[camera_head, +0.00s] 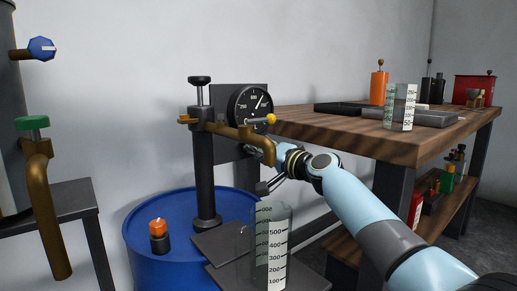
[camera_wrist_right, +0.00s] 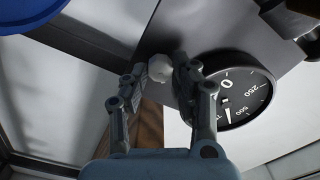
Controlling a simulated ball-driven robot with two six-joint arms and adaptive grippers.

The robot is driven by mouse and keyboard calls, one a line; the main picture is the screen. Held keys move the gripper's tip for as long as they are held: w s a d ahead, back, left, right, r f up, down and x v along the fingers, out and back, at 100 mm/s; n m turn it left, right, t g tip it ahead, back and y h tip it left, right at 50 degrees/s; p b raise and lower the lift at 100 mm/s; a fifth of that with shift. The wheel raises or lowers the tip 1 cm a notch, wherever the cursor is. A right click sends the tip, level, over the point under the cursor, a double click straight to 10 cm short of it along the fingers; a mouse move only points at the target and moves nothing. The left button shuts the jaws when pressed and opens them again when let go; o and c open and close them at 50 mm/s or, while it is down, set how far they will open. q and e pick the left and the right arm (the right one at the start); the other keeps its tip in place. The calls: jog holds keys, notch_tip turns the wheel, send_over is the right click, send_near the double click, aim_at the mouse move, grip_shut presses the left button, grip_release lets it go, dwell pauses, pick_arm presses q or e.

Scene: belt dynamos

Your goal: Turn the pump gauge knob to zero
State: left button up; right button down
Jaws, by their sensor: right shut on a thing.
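The pump gauge (camera_head: 251,108) is a round black dial with white marks on a dark plate behind the pump. Its white needle points up and to the right, away from the 0 mark. The dial also shows in the right wrist view (camera_wrist_right: 245,92), with the needle between 500 and the following mark. My right gripper (camera_head: 266,184) is below the dial, partly behind the brass spout. In the right wrist view, its fingertips (camera_wrist_right: 168,70) are shut on the pale faceted knob (camera_wrist_right: 160,67) beside the dial. The knob is hidden in the head view. My left gripper is out of view.
The brass pump spout (camera_head: 226,131) and yellow-tipped lever (camera_head: 270,119) are close to my right gripper. A clear measuring cylinder (camera_head: 271,245) stands in front. A blue drum (camera_head: 150,262) is at left and a wooden workbench (camera_head: 340,130) at right.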

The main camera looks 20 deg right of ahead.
pick_arm(q)
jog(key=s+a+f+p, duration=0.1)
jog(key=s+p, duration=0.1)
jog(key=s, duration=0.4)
jog(key=shift+p, duration=0.3)
pick_arm(e)
jog(key=shift+m, duration=4.3)
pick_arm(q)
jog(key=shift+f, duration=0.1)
pick_arm(e)
jog(key=c, duration=1.1)
grip_release()
jog(key=shift+d, duration=0.1)
jog(key=shift+o, duration=0.2)
